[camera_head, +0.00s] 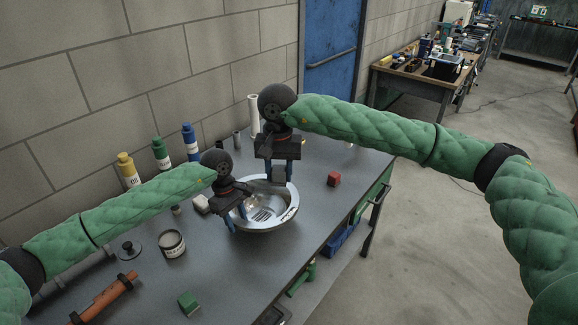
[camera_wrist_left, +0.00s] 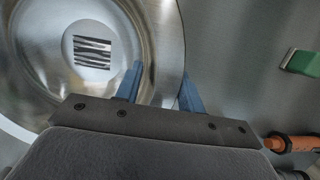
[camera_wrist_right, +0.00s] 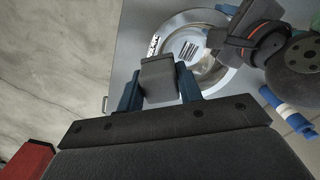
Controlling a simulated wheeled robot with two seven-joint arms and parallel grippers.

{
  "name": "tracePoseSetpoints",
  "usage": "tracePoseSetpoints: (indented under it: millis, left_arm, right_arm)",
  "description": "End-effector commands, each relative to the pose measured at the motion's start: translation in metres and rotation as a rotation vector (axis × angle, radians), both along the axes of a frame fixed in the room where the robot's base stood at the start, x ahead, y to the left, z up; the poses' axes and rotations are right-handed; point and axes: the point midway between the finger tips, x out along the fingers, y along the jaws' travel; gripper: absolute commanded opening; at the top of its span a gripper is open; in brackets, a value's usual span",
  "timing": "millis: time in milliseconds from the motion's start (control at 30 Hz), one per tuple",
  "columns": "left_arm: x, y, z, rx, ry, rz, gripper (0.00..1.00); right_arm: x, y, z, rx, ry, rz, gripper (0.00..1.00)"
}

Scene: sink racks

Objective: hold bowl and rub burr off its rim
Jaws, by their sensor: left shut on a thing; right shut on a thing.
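A shiny metal bowl (camera_head: 262,213) stands on the grey workbench, with dark stripes on its inner bottom. A dark speckled patch (camera_head: 288,214) marks its rim at the right; this patch also shows in the right wrist view (camera_wrist_right: 154,45). My left gripper (camera_head: 234,218) is shut on the near-left rim, its blue fingers on both sides of the wall in the left wrist view (camera_wrist_left: 160,85). My right gripper (camera_head: 279,178) is shut on a grey block (camera_wrist_right: 158,80), held above the bowl's far side. Whether the block touches the bowl cannot be told.
A red block (camera_head: 333,179) lies right of the bowl. Bottles (camera_head: 161,153) line the wall. The bench right of the bowl is mostly clear.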

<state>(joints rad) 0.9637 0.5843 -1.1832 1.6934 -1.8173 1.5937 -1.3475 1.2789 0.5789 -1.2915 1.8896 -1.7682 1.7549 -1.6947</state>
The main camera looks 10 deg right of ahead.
Motion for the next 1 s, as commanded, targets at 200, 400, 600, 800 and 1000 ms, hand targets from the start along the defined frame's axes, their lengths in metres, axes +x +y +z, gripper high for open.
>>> tracePoseSetpoints:
  millis: [200, 400, 600, 800, 1000]
  left_arm:
    - [-0.001, 0.000, -0.001, 0.001, 0.002, 0.000, 0.18]
    - [-0.001, 0.000, -0.001, 0.001, 0.001, 0.000, 0.18]
    - [-0.001, 0.000, -0.001, 0.001, 0.001, 0.000, 0.18]
    - [-0.001, 0.000, -0.001, 0.001, 0.001, 0.000, 0.18]
    - [-0.001, 0.000, -0.001, 0.001, 0.001, 0.000, 0.18]
  right_arm:
    - [-0.005, -0.001, -0.015, 0.000, -0.001, -0.269, 0.17]
    - [-0.009, 0.000, -0.015, 0.000, -0.002, -0.479, 0.17]
    - [-0.009, 0.000, -0.015, -0.001, -0.002, -0.584, 0.17]
    - [-0.009, 0.000, -0.021, -0.002, 0.000, -0.600, 0.17]
    - [-0.009, 0.000, -0.037, -0.002, 0.000, -0.599, 0.17]
